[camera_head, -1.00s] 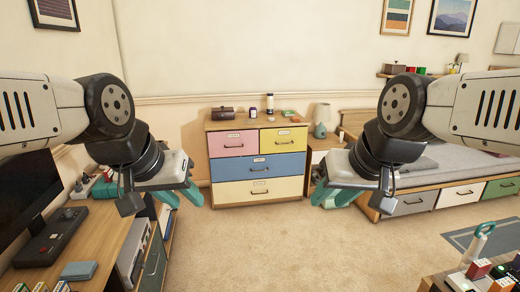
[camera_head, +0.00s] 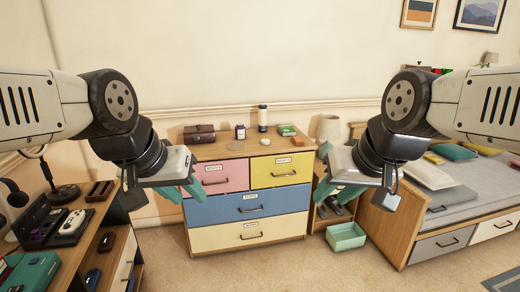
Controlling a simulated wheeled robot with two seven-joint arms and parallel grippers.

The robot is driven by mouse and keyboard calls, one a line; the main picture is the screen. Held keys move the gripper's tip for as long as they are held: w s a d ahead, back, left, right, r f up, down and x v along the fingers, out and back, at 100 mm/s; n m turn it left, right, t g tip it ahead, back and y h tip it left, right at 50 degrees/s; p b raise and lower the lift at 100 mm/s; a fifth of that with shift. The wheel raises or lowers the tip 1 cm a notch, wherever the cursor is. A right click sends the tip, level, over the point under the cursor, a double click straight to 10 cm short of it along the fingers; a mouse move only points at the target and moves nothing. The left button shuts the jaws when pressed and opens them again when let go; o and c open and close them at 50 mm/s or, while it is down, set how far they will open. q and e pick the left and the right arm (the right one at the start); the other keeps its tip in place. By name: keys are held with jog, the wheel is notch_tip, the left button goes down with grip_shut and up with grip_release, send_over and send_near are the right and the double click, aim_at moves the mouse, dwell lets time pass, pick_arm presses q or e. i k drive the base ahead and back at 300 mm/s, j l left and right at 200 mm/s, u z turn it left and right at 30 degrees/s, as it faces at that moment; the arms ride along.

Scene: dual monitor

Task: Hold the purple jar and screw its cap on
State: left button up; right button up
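A small purple jar (camera_head: 240,132) stands upright on top of the dresser, with a pale top. A flat, pale disc (camera_head: 236,146) lies in front of it; I cannot tell whether it is the cap. My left gripper (camera_head: 196,189) hangs in front of the dresser's left side, with its teal fingers showing. My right gripper (camera_head: 326,192) hangs in front of its right edge. Both are well apart from the jar and nothing shows held in either. The fingers are partly hidden and seen edge-on, so their opening is unclear.
The dresser (camera_head: 247,207) has coloured drawers. A brown case (camera_head: 199,133), a dark cylinder (camera_head: 263,118) and a green box (camera_head: 287,130) share its top. A desk stands left, a bed (camera_head: 450,200) right, and a green bin (camera_head: 345,237) on the floor. Carpet ahead is clear.

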aim_at(239, 129)
jog(key=i+j+z, duration=0.35)
jog(key=i+j, duration=0.15)
jog(key=i, duration=0.4)
jog(key=i+j+z, duration=0.35)
jog(key=i+j, duration=0.35)
jog(key=i, duration=0.15)
jog(key=i+j+z, duration=0.35)
jog(key=i+j, duration=0.35)
jog(key=j, duration=0.25)
